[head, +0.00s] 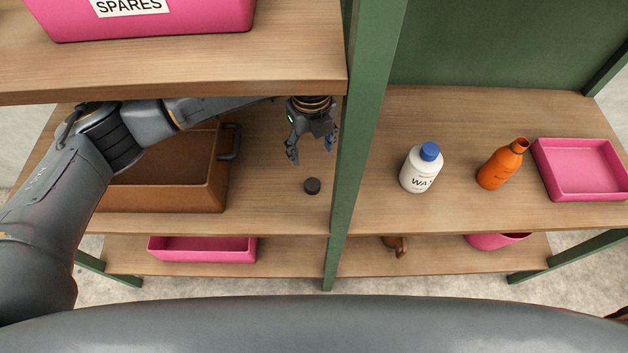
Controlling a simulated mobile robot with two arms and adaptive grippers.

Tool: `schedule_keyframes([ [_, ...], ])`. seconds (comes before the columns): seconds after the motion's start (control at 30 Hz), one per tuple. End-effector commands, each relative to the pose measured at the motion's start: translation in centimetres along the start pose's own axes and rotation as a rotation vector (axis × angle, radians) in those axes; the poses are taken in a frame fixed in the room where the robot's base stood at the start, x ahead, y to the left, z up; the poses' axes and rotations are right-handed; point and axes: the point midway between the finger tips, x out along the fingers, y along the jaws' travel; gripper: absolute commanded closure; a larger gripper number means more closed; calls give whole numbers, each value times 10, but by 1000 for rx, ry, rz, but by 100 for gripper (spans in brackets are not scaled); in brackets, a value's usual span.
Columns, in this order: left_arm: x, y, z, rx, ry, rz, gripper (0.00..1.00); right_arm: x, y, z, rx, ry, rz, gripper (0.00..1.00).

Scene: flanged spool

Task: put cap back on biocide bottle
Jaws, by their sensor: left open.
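A small dark round cap (312,185) lies on the wooden shelf, left of the green post. My left gripper (312,150) is open above and behind the cap, apart from it, with nothing between its fingers. An orange bottle (502,164) with an open neck and no cap stands tilted in view on the shelf, right of the post. A white bottle (421,170) with a blue cap and a partly readable label stands left of the orange one. No label reading biocide shows. My right gripper is not in view.
The green post (362,110) stands between the cap and the bottles. An upper shelf (200,72) hangs over my left arm. A brown crate (165,198) is at left, and a pink tray (585,168) is at far right. Shelf space before the bottles is clear.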

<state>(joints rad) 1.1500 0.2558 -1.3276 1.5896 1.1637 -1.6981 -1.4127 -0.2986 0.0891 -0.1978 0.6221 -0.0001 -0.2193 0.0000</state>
Motion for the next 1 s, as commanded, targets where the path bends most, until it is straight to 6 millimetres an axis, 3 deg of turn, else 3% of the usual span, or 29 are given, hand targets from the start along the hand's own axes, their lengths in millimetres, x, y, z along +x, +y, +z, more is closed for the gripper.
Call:
schedule_keyframes([
  [0.23,12,0,0,-1,2,2,37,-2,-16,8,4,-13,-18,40],
  [0.6,77,0,-1,-1,1,2,37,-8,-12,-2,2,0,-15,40],
  [1.0,86,0,0,0,0,0,37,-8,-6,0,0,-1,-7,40],
])
